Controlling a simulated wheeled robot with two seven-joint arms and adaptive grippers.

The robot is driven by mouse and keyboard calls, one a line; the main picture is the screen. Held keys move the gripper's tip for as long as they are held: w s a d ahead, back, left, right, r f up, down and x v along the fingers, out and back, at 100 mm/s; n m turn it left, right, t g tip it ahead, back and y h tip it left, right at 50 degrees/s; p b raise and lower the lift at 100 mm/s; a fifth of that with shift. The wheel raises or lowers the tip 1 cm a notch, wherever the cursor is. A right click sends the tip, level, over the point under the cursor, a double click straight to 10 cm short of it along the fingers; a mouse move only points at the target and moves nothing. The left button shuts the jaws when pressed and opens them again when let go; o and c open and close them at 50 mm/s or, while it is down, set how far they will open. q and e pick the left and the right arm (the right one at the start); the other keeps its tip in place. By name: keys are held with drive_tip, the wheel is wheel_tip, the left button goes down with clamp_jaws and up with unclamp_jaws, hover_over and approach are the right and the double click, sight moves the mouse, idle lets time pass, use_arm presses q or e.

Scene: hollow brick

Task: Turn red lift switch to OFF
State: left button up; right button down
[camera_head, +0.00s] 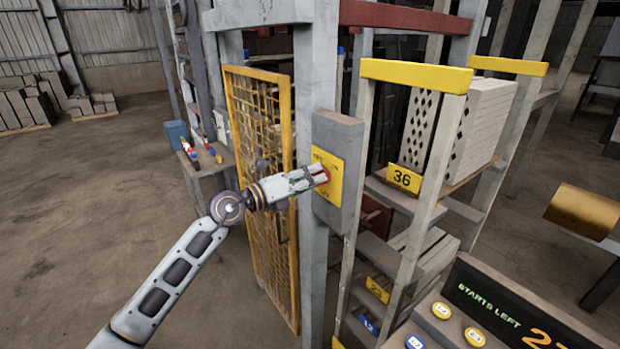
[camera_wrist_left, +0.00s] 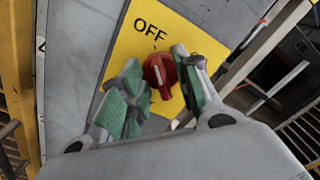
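The red lift switch (camera_wrist_left: 160,72) is a round knob with a raised handle on a yellow plate (camera_wrist_left: 205,35) marked OFF above it. In the head view a little red of the switch (camera_head: 325,178) shows at my fingertips, and the yellow plate (camera_head: 331,192) sits on a grey box on a post. My left gripper (camera_wrist_left: 160,85) is around the knob, with one green-padded finger on each side. The fingers stand apart; whether either pad touches the knob is hard to tell. In the head view my left gripper (camera_head: 318,172) hides most of the switch. My right gripper is out of view.
A yellow mesh gate (camera_head: 262,130) stands left of the post. A rack with yellow-topped rails (camera_head: 415,76) and a sign 36 (camera_head: 404,178) holds pale hollow bricks (camera_head: 480,120) on the right. A panel with buttons (camera_head: 475,315) is at lower right.

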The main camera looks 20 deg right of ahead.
use_arm(q)
drive_tip(key=v, duration=1.2)
idle(0.5)
idle(0.3)
